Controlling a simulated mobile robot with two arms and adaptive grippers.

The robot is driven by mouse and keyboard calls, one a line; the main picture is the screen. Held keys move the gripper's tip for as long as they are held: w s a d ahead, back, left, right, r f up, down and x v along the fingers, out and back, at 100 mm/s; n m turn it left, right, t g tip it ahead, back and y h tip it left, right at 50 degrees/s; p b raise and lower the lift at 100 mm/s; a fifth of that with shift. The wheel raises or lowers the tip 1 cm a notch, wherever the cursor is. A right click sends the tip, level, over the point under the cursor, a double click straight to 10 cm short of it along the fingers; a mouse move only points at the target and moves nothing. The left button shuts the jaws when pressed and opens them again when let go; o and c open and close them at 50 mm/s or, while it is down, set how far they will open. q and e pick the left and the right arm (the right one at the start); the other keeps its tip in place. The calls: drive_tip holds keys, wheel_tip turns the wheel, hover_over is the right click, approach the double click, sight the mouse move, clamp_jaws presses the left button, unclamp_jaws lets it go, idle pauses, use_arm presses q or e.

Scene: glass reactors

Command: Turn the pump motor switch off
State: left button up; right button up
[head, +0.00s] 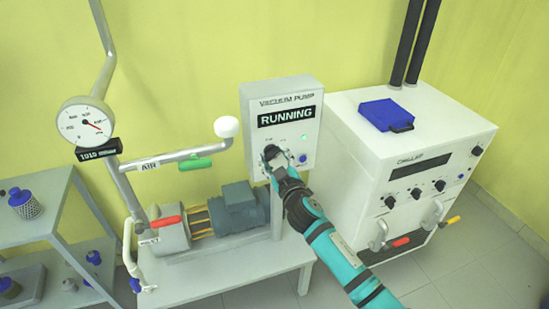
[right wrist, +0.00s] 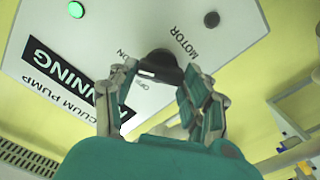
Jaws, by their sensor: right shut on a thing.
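ON, OFF and MOTOR labels surround the knob. Which label the knob points to is unclear. A green lamp (right wrist: 75,10) on the panel is lit. My left gripper is not in view.
The pump (head: 238,208) stands on a bench below the box. A pipe with a white ball (head: 227,127) and green handle (head: 195,163) lies left of it. The white chiller (head: 350,125) stands close on the right. A pressure gauge (head: 86,121) is at far left.

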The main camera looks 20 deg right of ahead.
drive_tip(key=shift+c, duration=0.8)
drive_tip(key=shift+n, duration=0.3)
drive_tip(key=n, duration=0.5)
drive_tip(key=shift+f+n, duration=0.1)
drive_tip(key=shift+n, duration=0.2)
drive_tip(key=n, duration=0.5)
drive_tip(key=shift+a+f+n+p, duration=0.1)
drive_tip(key=shift+f+n+p, duration=0.05)
drive_tip(key=shift+n+p, duration=0.2)
drive_tip(key=o, duration=1.2)
drive_tip(key=shift+c, duration=0.2)
drive_tip(key=shift+s, duration=0.1)
drive_tip(key=s, duration=1.2)
drive_tip(key=shift+d, duration=0.25)
